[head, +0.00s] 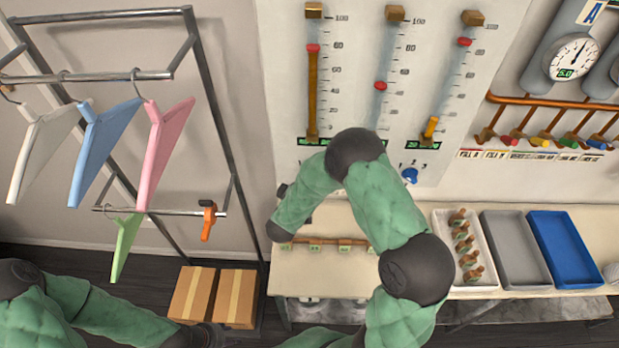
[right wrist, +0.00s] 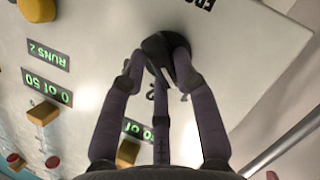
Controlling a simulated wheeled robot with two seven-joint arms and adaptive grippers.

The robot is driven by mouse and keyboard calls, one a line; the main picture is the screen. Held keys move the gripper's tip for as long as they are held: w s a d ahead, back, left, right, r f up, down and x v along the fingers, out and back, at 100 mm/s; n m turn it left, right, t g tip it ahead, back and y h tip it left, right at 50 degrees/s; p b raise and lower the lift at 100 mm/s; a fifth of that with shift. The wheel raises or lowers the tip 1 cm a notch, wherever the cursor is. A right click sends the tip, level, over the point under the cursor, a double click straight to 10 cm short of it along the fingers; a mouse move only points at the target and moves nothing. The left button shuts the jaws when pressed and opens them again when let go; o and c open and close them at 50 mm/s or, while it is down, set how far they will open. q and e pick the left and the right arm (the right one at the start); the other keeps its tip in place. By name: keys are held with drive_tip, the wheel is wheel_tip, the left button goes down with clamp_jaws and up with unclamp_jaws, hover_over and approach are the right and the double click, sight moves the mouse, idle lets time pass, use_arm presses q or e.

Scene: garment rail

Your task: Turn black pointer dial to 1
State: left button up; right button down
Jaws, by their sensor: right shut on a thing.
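The black pointer dial (right wrist: 156,44) sits on a pale panel in the right wrist view, with a short white mark on its near side. My right gripper (right wrist: 160,62) has its fingers closed around the dial, touching its sides. The digits around the dial are not readable, so I cannot tell its setting. In the head view my right arm hides the right gripper and most of that panel area. My left gripper (head: 214,335) is low at the bottom edge, dark and partly cut off, away from the panel; its finger opening is not clear.
The wall panel (head: 347,60) carries several sliders and a blue knob (head: 410,175). A garment rail (head: 215,120) with hangers stands left, above cardboard boxes (head: 236,298). A grey tray (head: 486,216) and a blue tray (head: 533,217) lie on the bench, right.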

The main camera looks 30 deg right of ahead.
drive_tip(key=shift+s+f, duration=0.35)
drive_tip(key=shift+f, duration=0.15)
drive_tip(key=c, duration=1.1)
unclamp_jaws()
drive_tip(key=shift+o, duration=0.8)
drive_tip(key=shift+w+d+r, duration=0.1)
drive_tip(key=shift+d, duration=0.1)
drive_tip(key=shift+r, duration=0.1)
drive_tip(key=shift+w+a+r, duration=0.1)
drive_tip(key=v, duration=1.2)
